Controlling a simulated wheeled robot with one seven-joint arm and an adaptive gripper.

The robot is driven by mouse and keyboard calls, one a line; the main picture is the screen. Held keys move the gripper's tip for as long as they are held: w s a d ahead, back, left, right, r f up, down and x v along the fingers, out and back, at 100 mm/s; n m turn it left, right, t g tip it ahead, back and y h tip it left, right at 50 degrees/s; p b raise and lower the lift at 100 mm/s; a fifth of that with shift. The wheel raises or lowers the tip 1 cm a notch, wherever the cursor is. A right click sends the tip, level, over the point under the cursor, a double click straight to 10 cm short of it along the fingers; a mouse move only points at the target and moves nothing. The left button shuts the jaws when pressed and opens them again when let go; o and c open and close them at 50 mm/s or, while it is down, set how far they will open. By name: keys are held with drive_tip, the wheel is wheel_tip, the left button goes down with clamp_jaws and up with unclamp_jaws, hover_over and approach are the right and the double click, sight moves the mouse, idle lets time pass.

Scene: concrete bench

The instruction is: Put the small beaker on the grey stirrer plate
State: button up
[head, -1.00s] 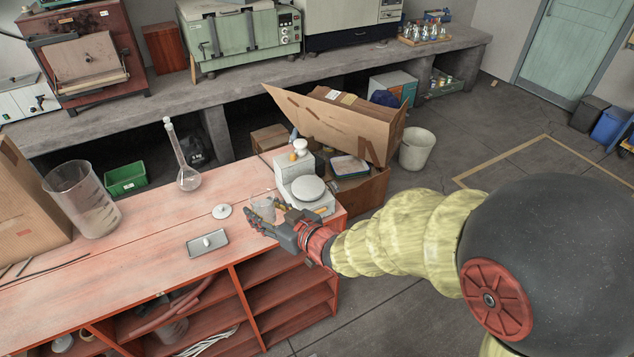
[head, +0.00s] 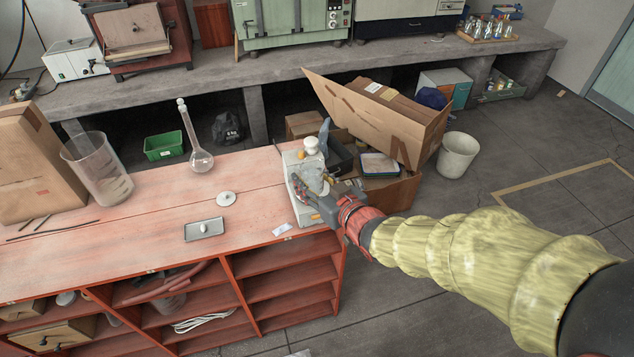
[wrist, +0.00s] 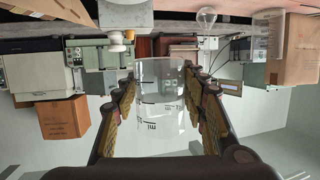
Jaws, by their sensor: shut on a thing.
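The small beaker (wrist: 163,105) is clear glass with dark graduation marks. It stands between my gripper's fingers in the wrist view, which looks upside down. My gripper (head: 313,187) is shut on the beaker and is over the grey stirrer plate (head: 312,218) at the right end of the red bench. The gripper and beaker hide much of the plate's round top. In the head view the beaker (head: 312,175) is faint and partly covered by the fingers. I cannot tell whether its base touches the plate.
A white knob-shaped item (head: 311,145) is at the stirrer's back. An open cardboard box (head: 375,118) stands beyond the bench's right end. A tall flask (head: 199,158), a white disc (head: 226,198), a grey tray (head: 204,229) and a large beaker (head: 98,168) are to the left.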

sight(313, 171)
drive_tip(key=w+f, duration=0.1)
drive_tip(key=w, duration=0.1)
drive_tip(key=w+f, duration=0.1)
drive_tip(key=w, duration=0.1)
drive_tip(key=w+f+b, duration=0.1)
drive_tip(key=w, duration=0.1)
drive_tip(key=shift+d, duration=0.1)
drive_tip(key=w+f+b, duration=0.1)
drive_tip(key=w+f, duration=0.4)
drive_tip(key=shift+w+f+b, duration=0.2)
drive_tip(key=shift+f+b, duration=0.05)
drive_tip(key=shift+b, duration=0.15)
drive_tip(key=shift+w+f, duration=0.1)
drive_tip(key=shift+f, duration=0.15)
drive_tip(key=shift+w+f+b, duration=0.1)
drive_tip(key=shift+f+b, duration=0.4)
drive_tip(key=shift+f, duration=1.05)
drive_tip(key=shift+f, duration=0.1)
drive_tip(key=o, duration=1.3)
